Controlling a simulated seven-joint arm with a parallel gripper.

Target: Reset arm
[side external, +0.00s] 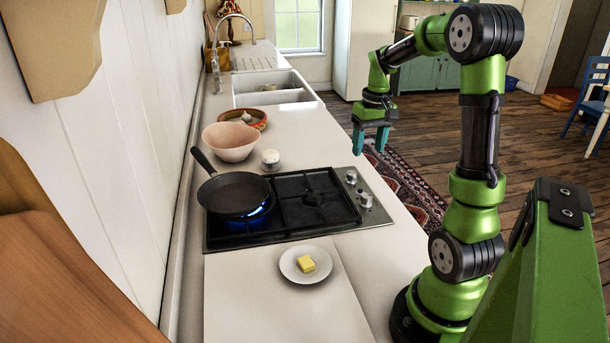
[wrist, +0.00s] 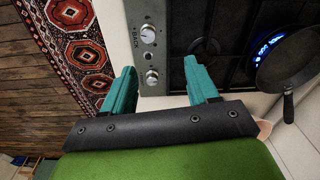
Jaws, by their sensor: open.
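My green arm stands at the right of the counter in the side external view. My gripper (side external: 371,140) has two teal fingers that point down, high near the counter's right edge, beyond the stove. The fingers are apart with nothing between them. In the wrist view my gripper (wrist: 163,80) also shows open and empty, with the stove knobs (wrist: 149,55) visible past the gap between its fingers.
A black pan (side external: 234,194) sits on a lit blue burner of the stove (side external: 300,222). Yellow butter (side external: 306,264) lies on a white plate (side external: 289,272) in front. A sink (side external: 286,84) is farther back.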

